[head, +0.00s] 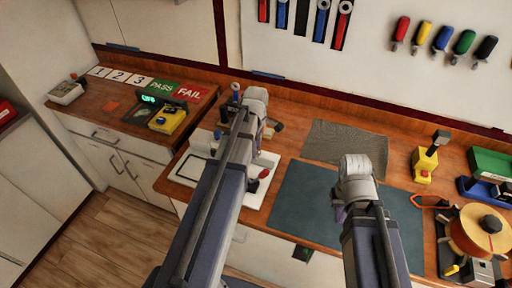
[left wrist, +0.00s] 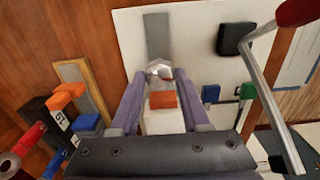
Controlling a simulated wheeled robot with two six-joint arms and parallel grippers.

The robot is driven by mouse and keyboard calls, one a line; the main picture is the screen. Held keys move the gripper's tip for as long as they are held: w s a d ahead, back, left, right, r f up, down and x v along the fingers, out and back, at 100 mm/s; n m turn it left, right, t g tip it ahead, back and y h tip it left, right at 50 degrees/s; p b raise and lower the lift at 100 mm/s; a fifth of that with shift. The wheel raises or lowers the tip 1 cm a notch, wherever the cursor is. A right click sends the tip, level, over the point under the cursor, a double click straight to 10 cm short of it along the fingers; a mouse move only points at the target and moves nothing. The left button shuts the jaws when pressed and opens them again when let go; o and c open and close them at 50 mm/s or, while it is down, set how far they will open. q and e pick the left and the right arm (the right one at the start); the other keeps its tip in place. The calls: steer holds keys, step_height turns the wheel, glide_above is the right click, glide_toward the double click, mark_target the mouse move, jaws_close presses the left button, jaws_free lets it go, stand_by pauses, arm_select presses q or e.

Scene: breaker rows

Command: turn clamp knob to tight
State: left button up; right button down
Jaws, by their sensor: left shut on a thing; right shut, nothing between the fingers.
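The clamp knob (left wrist: 160,72) looks like a small shiny faceted piece in the left wrist view, beside a grey strip on a white board (left wrist: 205,50). My left gripper (left wrist: 159,80) is shut on it, one purple finger on each side. An orange block (left wrist: 163,100) shows just below the knob, between the fingers. Any tight or loose marking is not readable. In the head view my left arm hides the knob, and the white board (head: 257,190) shows beside the arm. My right gripper (head: 340,212) is shut and empty above the dark mat, partly hidden by its wrist.
A bent metal crank with a red handle (left wrist: 296,12) rises close to the right of my left gripper. A black block (left wrist: 234,38) stands on the board. The dark mat (head: 295,205) is clear. A yellow device (head: 424,163) and a cable reel (head: 478,232) stand at right.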

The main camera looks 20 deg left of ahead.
arm_select(q)
jaws_close()
steer(key=shift+m, duration=0.3)
steer(key=m, duration=0.5)
steer(key=shift+m, duration=0.3)
steer(key=m, duration=1.2)
steer(key=shift+m, duration=0.3)
steer(key=m, duration=0.6)
steer(key=shift+m, duration=0.6)
